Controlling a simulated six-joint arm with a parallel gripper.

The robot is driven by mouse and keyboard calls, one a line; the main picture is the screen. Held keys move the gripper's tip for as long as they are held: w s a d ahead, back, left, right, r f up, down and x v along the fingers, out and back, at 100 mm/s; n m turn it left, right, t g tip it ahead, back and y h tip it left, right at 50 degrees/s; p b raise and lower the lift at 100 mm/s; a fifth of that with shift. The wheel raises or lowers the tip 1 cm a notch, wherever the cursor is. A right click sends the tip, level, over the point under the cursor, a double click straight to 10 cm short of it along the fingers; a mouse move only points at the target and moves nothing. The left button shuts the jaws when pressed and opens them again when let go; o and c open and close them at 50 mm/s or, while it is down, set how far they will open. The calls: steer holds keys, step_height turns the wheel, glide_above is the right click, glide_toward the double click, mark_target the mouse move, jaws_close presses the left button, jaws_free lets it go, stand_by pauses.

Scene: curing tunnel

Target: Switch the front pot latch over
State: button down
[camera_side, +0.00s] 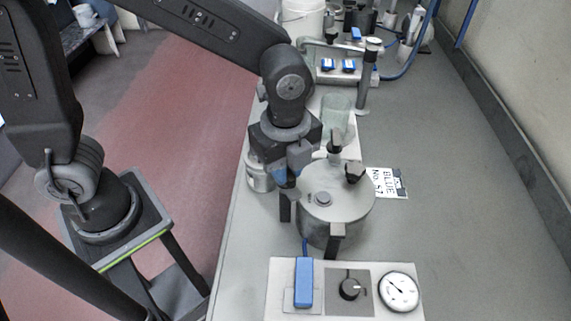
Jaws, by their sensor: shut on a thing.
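A round grey pot (325,234) with a flat lid (338,205) stands on the bench. Dark latches sit around its rim. One latch (336,240) hangs down at the near side, and another (285,208) is at the left side. Two dark knobbed parts (355,171) stand up at the far side of the lid. My gripper (289,188) points down at the left edge of the lid. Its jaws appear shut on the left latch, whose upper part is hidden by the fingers.
A near panel carries a blue switch (304,283), a black knob (349,289) and a gauge (399,291). Bench to the right is clear.

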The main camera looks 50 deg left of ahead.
steer(key=n, duration=0.5)
steer(key=shift+n, duration=0.3)
steer(key=n, duration=0.5)
steer(key=shift+n, duration=0.3)
steer(key=c, duration=1.1)
jaws_free()
steer(key=shift+r, duration=0.1)
step_height(320, 180, up, 14)
steer(key=shift+f, duration=0.15)
steer(key=shift+a, duration=0.1)
